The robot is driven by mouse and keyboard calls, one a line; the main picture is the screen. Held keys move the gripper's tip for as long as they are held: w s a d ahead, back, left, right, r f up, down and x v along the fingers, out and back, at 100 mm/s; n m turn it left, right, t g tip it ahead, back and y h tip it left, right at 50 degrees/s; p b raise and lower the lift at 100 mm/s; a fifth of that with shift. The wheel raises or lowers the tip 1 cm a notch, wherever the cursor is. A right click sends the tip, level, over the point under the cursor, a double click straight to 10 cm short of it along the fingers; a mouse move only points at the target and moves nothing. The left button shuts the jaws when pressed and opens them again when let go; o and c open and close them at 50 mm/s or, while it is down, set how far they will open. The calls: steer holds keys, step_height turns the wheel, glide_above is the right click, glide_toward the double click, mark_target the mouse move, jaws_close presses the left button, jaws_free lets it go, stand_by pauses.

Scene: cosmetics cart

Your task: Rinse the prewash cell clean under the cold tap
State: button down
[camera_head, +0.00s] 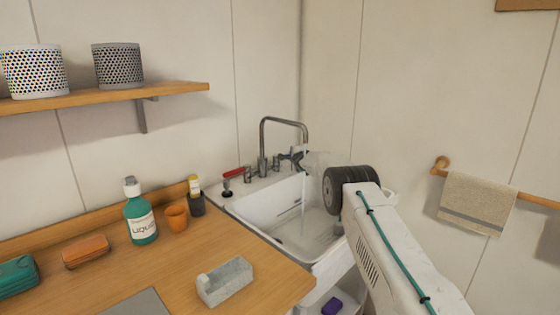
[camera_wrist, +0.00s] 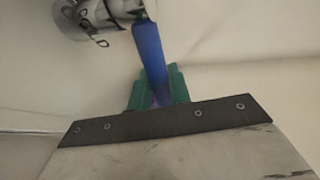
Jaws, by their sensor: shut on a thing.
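The white sink basin (camera_head: 270,212) stands in the corner under a chrome tap (camera_head: 262,145). A thin stream of water (camera_head: 303,190) falls from the spout into it. A red lever (camera_head: 234,172) is at the tap's left. In the wrist view, my gripper's green fingers (camera_wrist: 158,90) are shut on a blue lever (camera_wrist: 150,50) that runs up to a round chrome body (camera_wrist: 88,15). In the head view my gripper (camera_head: 306,160) is at the tap's right side, small and partly hidden by my wrist. I cannot tell for certain which part is the prewash cell.
The wooden counter at left holds a green bottle (camera_head: 141,215), an orange cup (camera_head: 176,217), an orange block (camera_head: 86,251) and a grey open holder (camera_head: 225,281). A towel (camera_head: 477,202) hangs on the right wall. A purple thing (camera_head: 332,306) lies below the sink.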

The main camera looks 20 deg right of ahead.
steer(key=shift+a, duration=0.2)
steer(key=shift+f, duration=0.1)
steer(key=c, duration=1.3)
jaws_free()
steer(key=shift+c, duration=0.2)
steer(key=shift+d, duration=0.1)
steer(key=shift+s, duration=0.1)
steer(key=shift+s, duration=0.1)
steer(key=shift+s+r, duration=0.3)
steer(key=shift+s, duration=0.2)
steer(key=v, duration=0.6)
steer(key=shift+s, duration=0.25)
